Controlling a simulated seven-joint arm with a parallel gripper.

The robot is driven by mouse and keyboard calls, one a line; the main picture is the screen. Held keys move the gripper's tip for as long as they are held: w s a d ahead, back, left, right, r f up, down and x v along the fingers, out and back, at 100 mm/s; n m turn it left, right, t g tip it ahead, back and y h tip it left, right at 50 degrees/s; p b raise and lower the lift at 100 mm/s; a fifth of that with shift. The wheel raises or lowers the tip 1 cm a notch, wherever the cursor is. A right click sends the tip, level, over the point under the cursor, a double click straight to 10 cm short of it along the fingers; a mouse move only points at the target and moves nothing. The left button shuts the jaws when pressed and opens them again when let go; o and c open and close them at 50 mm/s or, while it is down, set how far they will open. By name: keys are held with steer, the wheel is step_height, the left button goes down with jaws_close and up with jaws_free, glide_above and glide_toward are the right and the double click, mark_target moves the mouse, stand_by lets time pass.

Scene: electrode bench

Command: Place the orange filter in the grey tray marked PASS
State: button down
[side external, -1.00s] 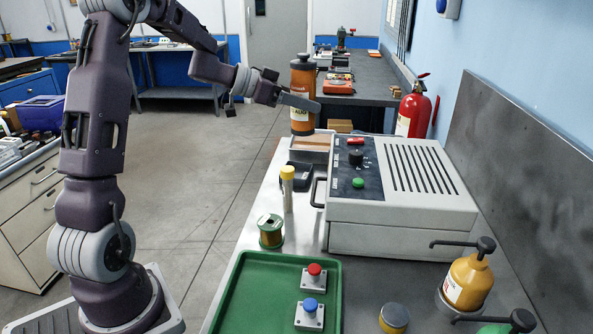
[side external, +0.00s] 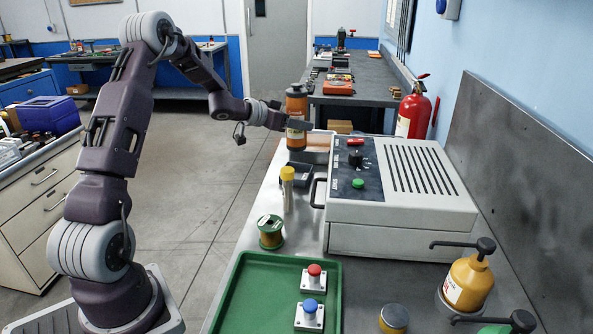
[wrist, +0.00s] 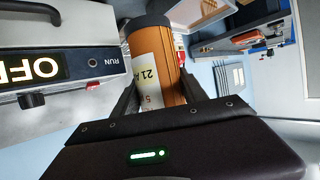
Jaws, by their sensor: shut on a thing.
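The orange filter (side external: 296,104) is an upright cylinder with a dark cap and a white label. My gripper (side external: 299,123) is shut on its body at the far end of the bench. In the wrist view the filter (wrist: 166,92) stands between the two fingers. A pale, shallow tray-like thing (side external: 318,147) lies just behind the machine, close to the filter's base. I cannot read PASS on anything, nor tell whether the filter's base touches a surface.
A white machine (side external: 400,205) with a vented top stands right of the filter. A yellow-capped tube (side external: 287,190), a small dark container (side external: 298,175) and a green-and-gold spool (side external: 270,232) stand nearer. A green tray (side external: 240,290) holds red and blue buttons. A pump bottle (side external: 467,283) is at right.

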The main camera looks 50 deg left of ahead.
step_height(320, 180, down, 10)
steer(key=shift+f, duration=0.1)
steer(key=c, duration=0.6)
jaws_free()
steer(key=shift+f, duration=0.15)
